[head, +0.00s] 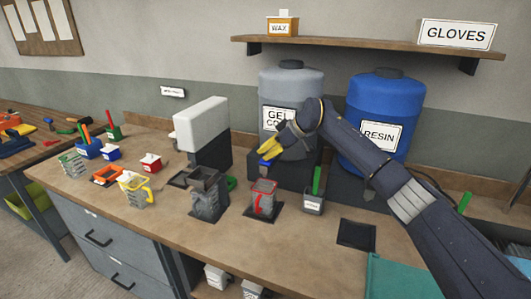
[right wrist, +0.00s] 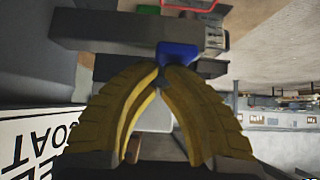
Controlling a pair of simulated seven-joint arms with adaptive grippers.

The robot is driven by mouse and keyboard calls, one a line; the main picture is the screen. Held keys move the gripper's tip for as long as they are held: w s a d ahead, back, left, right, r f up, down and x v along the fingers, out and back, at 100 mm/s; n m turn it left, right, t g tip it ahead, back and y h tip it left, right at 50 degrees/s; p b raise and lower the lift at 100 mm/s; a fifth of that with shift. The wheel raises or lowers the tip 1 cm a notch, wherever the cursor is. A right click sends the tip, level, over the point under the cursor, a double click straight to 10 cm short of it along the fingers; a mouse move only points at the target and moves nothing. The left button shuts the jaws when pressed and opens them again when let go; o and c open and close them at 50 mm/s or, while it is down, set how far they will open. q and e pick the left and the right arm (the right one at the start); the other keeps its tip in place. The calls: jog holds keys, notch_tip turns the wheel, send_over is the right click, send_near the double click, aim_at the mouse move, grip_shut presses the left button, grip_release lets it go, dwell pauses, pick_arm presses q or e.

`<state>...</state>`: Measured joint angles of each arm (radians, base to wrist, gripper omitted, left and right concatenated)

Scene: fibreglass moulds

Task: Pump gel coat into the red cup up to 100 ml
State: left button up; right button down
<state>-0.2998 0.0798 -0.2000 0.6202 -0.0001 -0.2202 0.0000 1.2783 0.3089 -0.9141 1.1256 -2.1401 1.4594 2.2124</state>
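The red cup (head: 263,199), a clear container with red markings, stands on a dark square pad in front of the grey gel coat drum (head: 290,90). Its fill level is too small to read. A blue lever or knob (head: 264,163) shows at the drum's lower front, above the cup. My right gripper (head: 270,154) has yellow fingers brought together at the tips, right by the blue part. In the right wrist view the blue part (right wrist: 178,54) lies just beyond the closed tips; I cannot tell whether they touch. My left gripper is not in view.
The blue resin drum (head: 387,112) stands to the right, behind my right arm. A grey-and-white machine (head: 203,135), a dark container (head: 207,190) and a yellow-handled cup (head: 136,190) are left of the red cup. An empty dark pad (head: 356,234) lies right.

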dwell(0.5)
notch_tip(320, 180, up, 4)
jog(key=v, duration=1)
dwell(0.6)
jog(key=c, duration=2.1)
grip_release()
jog(key=shift+c, duration=0.2)
jog(key=r, duration=0.2)
jog(key=s+r, duration=0.1)
jog(key=shift+s+r, duration=0.15)
jog(key=shift+r, duration=0.25)
grip_shut()
jog(key=shift+f, duration=0.1)
